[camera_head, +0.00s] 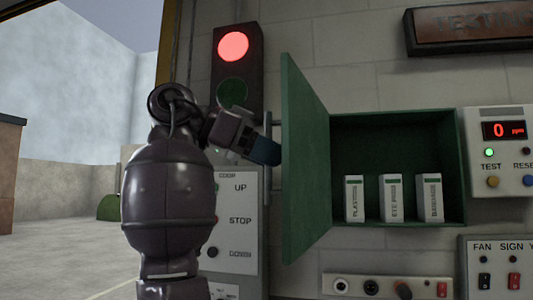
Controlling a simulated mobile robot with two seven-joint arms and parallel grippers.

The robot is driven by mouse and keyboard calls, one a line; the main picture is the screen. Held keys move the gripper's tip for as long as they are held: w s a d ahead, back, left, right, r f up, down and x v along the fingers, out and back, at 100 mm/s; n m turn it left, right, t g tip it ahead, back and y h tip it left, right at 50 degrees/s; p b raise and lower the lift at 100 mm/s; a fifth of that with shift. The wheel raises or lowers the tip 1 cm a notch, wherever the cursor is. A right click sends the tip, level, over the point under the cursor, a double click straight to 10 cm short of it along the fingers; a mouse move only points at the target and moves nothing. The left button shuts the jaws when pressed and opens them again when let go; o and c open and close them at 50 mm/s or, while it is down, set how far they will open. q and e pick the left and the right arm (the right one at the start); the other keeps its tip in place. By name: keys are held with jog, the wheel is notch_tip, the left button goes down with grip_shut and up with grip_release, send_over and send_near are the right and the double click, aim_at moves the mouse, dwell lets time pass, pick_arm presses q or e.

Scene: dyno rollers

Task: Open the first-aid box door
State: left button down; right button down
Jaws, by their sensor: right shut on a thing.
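The green first-aid box (393,118) is on the block wall, and its interior shows. Its green door (305,160) is swung out toward me on the left side, standing well away from the opening. Three small white cartons, labelled plasters, eye pads and bandage, stand inside on the box floor. My right gripper (266,150) is at the outer face of the door, with its bluish fingers shut on the door handle, which the fingers mostly hide. My left gripper is not in view.
A signal lamp (234,62) glows red above my wrist. A ppm meter (499,150) and a fan switch panel (497,265) are at right. A socket strip (385,287) runs below the box.

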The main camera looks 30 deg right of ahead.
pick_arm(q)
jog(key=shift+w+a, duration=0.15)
pick_arm(e)
jog(key=shift+w+a, duration=0.15)
jog(key=shift+w, duration=0.1)
jog(key=c, duration=1.2)
grip_release()
